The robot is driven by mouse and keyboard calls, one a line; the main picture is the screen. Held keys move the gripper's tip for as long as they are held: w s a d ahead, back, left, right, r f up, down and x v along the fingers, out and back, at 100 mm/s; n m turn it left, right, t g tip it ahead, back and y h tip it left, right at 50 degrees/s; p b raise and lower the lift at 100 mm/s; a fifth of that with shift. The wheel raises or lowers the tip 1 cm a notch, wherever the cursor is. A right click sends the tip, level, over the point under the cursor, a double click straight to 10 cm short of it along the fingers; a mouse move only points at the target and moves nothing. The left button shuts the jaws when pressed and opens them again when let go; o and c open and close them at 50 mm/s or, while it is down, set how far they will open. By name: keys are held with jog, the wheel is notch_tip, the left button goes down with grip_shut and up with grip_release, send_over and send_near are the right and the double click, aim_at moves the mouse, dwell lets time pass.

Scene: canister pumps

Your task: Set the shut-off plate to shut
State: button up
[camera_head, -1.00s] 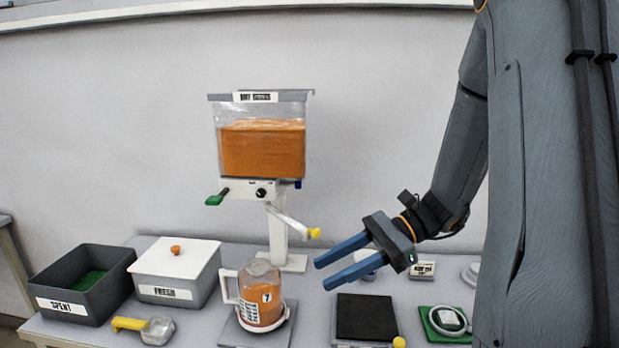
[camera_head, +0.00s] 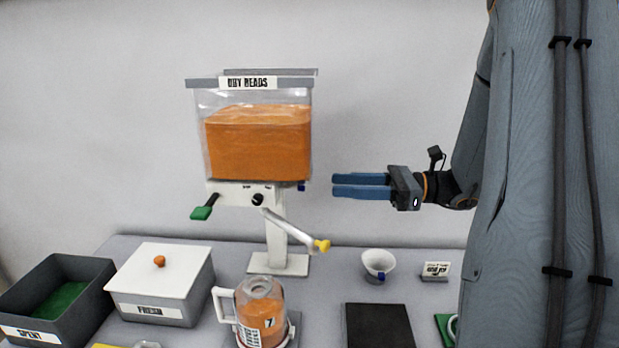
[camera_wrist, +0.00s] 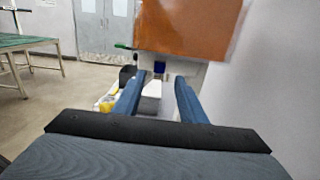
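A clear hopper of orange beads (camera_head: 258,143) stands on a white stand. Under it, a white block (camera_head: 238,193) carries a black knob (camera_head: 257,199), a green handle (camera_head: 202,211) on a dark stem at the left, and a small blue tab (camera_head: 301,187) at the right end. I cannot tell for certain which part is the shut-off plate. My gripper (camera_head: 333,185) is open and empty, level with the block and pointing left at the tab, a short gap apart. In the wrist view the blue tab (camera_wrist: 159,67) shows ahead between the parted fingers (camera_wrist: 160,88).
A white crank arm with a yellow knob (camera_head: 321,245) slants below my fingers. A jar of orange beads (camera_head: 262,310) stands in front of the stand. Right are a white cup (camera_head: 378,264) and a black pad (camera_head: 379,328); left are a white-lidded box (camera_head: 160,275) and a SPENT bin (camera_head: 95,290).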

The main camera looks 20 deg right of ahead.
jog(key=p+x, duration=0.2)
jog(key=x, duration=0.5)
jog(key=shift+a, duration=0.1)
grip_shut()
